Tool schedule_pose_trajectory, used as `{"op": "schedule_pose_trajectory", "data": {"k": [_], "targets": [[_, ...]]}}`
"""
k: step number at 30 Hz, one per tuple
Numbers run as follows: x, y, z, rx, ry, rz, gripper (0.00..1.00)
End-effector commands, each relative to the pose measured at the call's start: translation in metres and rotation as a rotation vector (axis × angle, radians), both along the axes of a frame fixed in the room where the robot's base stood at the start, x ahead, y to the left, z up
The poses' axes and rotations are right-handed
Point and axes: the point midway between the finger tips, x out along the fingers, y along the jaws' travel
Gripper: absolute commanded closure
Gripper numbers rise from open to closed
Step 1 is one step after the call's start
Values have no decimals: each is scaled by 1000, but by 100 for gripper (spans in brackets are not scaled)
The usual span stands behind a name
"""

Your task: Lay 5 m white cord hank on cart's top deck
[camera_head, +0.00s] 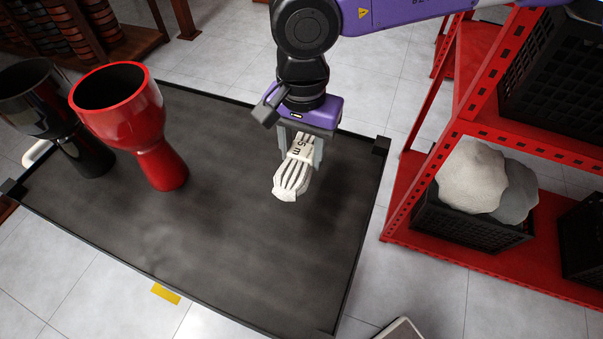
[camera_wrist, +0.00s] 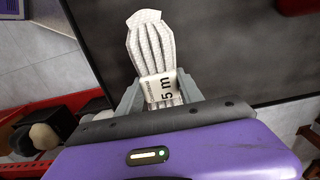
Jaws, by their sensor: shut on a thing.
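A white cord hank (camera_head: 290,180) with a paper band marked "5 m" is between the fingers of my gripper (camera_head: 301,150). My gripper points down and is shut on the hank across its band. The hank is over the right part of the cart's dark top deck (camera_head: 230,240); I cannot tell whether it touches the deck. In the wrist view the hank (camera_wrist: 154,55) reaches out beyond the fingertips of my gripper (camera_wrist: 158,90), with the dark deck (camera_wrist: 230,40) behind it.
A red goblet drum (camera_head: 160,165) and a black goblet drum (camera_head: 85,150) stand on the deck's left part. A red shelf rack (camera_head: 410,185) with black crates (camera_head: 470,225) stands to the right, beyond a floor gap. The deck's middle and front are clear.

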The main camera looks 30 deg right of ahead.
Motion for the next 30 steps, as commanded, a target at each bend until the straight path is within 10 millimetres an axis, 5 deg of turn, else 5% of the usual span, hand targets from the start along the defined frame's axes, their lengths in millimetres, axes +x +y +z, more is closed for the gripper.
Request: {"op": "schedule_pose_trajectory", "data": {"k": [3, 19, 30], "targets": [[0, 1, -22, 1, 2, 0, 98], [0, 0, -76, 2, 1, -1, 98], [0, 0, -83, 0, -1, -1, 98]]}}
